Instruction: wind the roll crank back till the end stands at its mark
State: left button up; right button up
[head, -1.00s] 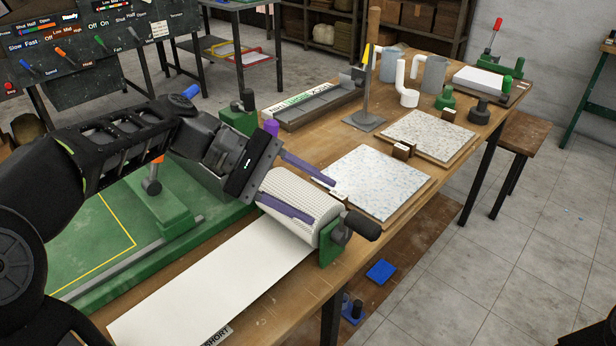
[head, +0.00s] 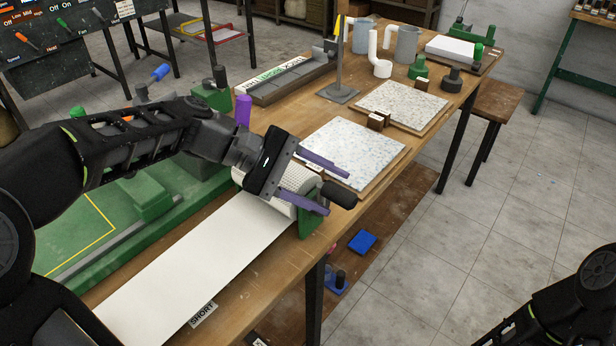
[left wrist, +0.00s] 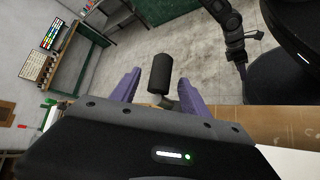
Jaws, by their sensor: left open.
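The roll (head: 288,181) of ridged white sheeting sits in a green stand at the table's front edge, partly hidden by my left gripper. Its white sheet (head: 205,265) lies unrolled toward the lower left, where its end is cut off or hidden by my arm. A "SHORT" label (head: 203,314) lies beside it. The crank's black handle (head: 341,195) sticks out at the roll's right side. My left gripper (head: 338,191) is open, its purple fingers on either side of the handle. The left wrist view shows the handle (left wrist: 160,75) between the fingers, with gaps.
Speckled mosaic sheets on boards (head: 352,150) lie just beyond the roll. A grey tray (head: 290,80), a post on a foot and pale jugs stand farther back. The green bed (head: 75,225) is left of the sheet.

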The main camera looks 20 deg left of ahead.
pick_arm(q)
jog(key=shift+d, duration=0.1)
jog(key=shift+c, duration=0.4)
grip_shut()
